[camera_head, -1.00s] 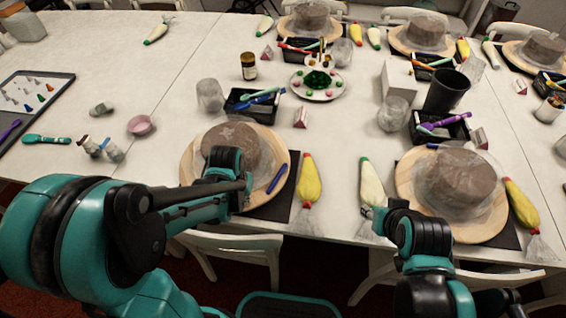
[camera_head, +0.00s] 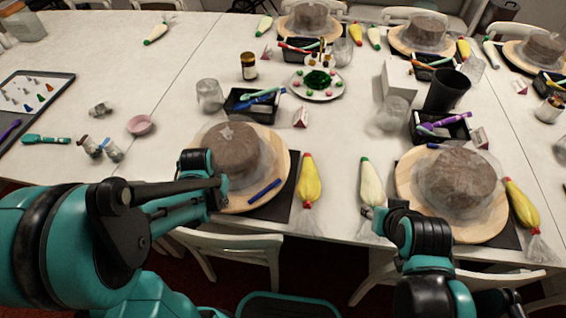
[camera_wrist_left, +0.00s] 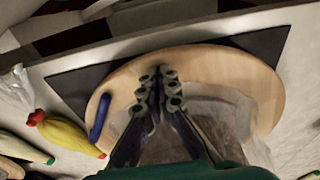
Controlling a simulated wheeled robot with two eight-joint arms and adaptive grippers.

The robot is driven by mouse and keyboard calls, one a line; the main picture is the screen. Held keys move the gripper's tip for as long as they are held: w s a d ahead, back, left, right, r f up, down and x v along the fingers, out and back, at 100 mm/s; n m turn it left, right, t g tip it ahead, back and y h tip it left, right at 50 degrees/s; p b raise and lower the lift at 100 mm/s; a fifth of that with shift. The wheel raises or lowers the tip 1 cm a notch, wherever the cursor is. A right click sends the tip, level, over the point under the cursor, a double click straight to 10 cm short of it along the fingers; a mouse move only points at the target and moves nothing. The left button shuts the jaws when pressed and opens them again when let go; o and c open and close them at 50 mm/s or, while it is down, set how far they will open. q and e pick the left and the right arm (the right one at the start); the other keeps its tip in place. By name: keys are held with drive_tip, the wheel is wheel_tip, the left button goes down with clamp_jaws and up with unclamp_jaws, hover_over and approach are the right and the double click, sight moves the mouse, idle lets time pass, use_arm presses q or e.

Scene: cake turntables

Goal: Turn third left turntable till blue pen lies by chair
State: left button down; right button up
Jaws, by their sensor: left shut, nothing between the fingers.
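The near left turntable (camera_head: 284,165) is a round wooden board on a black mat, bearing a brown cake under clear wrap. A blue pen (camera_head: 264,190) lies on its front right part, slanted; the wrist view shows it near the board's edge (camera_wrist_left: 99,117). A white chair (camera_head: 235,243) stands at the table's front edge below this turntable. My left gripper (camera_head: 218,190) is at the board's front left edge, shut and empty; in the wrist view its fingertips (camera_wrist_left: 158,82) are over the board. My right gripper (camera_head: 382,212) is near a white piping bag; its fingers are unclear.
A yellow piping bag (camera_head: 309,183) lies right of the turntable, and a white one (camera_head: 371,183) farther right. Another turntable (camera_head: 408,190) with a wrapped cake stands at the right. A black pen tray (camera_head: 232,107) and a glass (camera_head: 209,95) stand behind the cake.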

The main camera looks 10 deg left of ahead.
use_arm(q)
drive_tip(key=a, duration=0.6)
drive_tip(key=shift+w+a, duration=0.1)
drive_tip(key=shift+w, duration=0.3)
drive_tip(key=shift+r, duration=0.1)
wheel_tip(320, 180, up, 3)
drive_tip(key=shift+f+p, duration=0.1)
drive_tip(key=shift+p, duration=0.95)
drive_tip(key=shift+f, duration=0.1)
